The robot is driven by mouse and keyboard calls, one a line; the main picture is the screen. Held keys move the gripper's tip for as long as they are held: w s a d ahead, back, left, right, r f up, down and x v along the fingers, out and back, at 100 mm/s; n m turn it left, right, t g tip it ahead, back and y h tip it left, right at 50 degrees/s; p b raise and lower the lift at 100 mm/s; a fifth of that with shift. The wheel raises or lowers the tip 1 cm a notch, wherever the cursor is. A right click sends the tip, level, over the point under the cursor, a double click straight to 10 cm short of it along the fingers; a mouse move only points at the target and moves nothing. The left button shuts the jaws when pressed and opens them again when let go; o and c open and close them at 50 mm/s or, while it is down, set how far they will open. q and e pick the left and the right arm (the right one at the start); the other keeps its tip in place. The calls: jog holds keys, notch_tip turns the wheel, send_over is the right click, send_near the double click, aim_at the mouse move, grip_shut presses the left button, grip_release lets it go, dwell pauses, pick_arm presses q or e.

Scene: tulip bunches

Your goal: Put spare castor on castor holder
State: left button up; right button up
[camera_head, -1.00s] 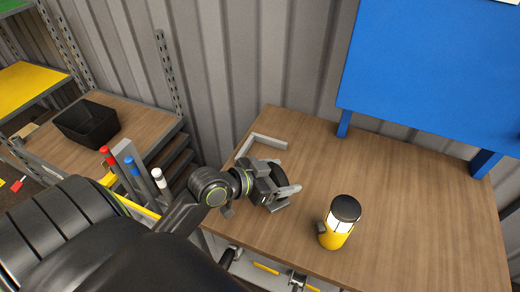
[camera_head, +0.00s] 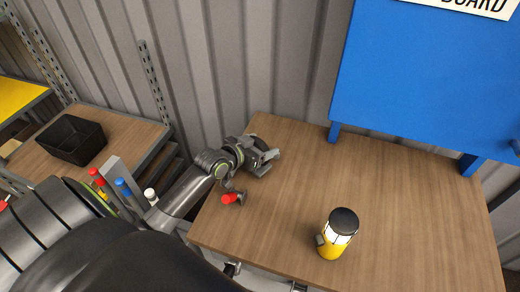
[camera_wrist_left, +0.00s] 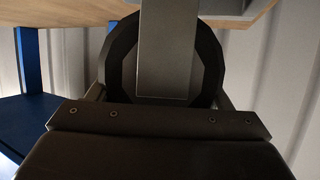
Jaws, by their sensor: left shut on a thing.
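My left gripper (camera_head: 266,160) is at the back left corner of the wooden table. It is shut on the spare castor, whose dark round wheel (camera_wrist_left: 207,60) and grey bracket (camera_wrist_left: 166,50) fill the middle of the left wrist view. In the head view the castor is largely hidden by the gripper. I cannot make out the castor holder now; that corner is covered by the gripper and arm. My right gripper is not in view.
A yellow and black lantern (camera_head: 338,234) stands on the table (camera_head: 400,200). A small red-ended item (camera_head: 230,198) shows beside my left arm. A blue board (camera_head: 430,90) stands behind. A black bin (camera_head: 72,140) sits on the left shelf. The table's right side is clear.

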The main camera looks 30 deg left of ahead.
pick_arm(q)
jog(key=shift+f, duration=0.8)
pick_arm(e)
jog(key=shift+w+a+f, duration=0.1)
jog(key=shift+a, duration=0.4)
pick_arm(q)
jog(key=shift+f, duration=0.15)
jog(key=o, duration=1.3)
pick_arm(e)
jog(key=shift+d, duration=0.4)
